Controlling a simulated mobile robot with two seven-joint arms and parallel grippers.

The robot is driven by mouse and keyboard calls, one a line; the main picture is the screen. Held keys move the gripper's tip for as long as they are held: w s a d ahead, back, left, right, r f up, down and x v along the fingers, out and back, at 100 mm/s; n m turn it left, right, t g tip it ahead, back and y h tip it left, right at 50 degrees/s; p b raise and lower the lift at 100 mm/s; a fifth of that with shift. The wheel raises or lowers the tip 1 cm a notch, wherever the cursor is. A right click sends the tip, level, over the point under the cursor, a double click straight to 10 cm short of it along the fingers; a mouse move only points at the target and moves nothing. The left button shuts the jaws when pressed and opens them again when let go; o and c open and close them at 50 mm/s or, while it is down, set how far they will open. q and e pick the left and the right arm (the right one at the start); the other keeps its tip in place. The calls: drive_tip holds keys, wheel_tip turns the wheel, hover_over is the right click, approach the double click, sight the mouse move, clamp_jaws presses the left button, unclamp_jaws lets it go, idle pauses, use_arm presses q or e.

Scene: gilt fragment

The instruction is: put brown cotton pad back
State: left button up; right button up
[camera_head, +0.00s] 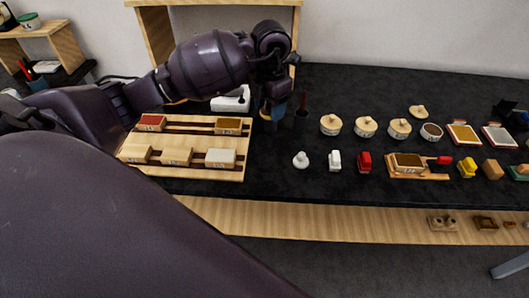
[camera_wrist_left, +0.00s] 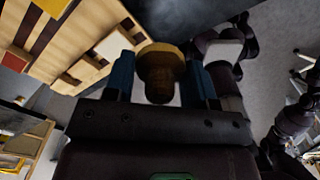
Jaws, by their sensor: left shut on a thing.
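My left gripper (camera_head: 274,108) hangs just beyond the right end of the wooden rack (camera_head: 190,140), above the dark table. In the left wrist view its blue fingers (camera_wrist_left: 160,82) are shut on a small brown piece (camera_wrist_left: 159,72) with a round ochre top, which looks like the brown cotton pad. In the head view this piece is mostly hidden by the gripper. The rack holds several blocks: one red-topped (camera_head: 151,122), one brown-topped (camera_head: 228,125), one white-topped (camera_head: 221,158) and plain wooden ones (camera_head: 177,156). My right gripper is not in view.
A dark cup (camera_head: 301,120) stands close right of the gripper. Lidded round pots (camera_head: 330,125), a white knobbed piece (camera_head: 301,160), a red piece (camera_head: 364,161) and a small wooden tray (camera_head: 433,176) stand farther right. A white object (camera_head: 231,103) is behind the rack.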

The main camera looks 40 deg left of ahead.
sight(268, 162)
use_arm(q)
wheel_tip(268, 162, down, 18)
drive_tip(key=shift+a+f, duration=0.15)
drive_tip(key=shift+f, duration=0.1)
idle(0.4)
drive_tip(key=shift+f, duration=0.15)
drive_tip(key=o, duration=0.9)
wheel_tip(268, 162, up, 12)
drive_tip(key=shift+r, duration=0.2)
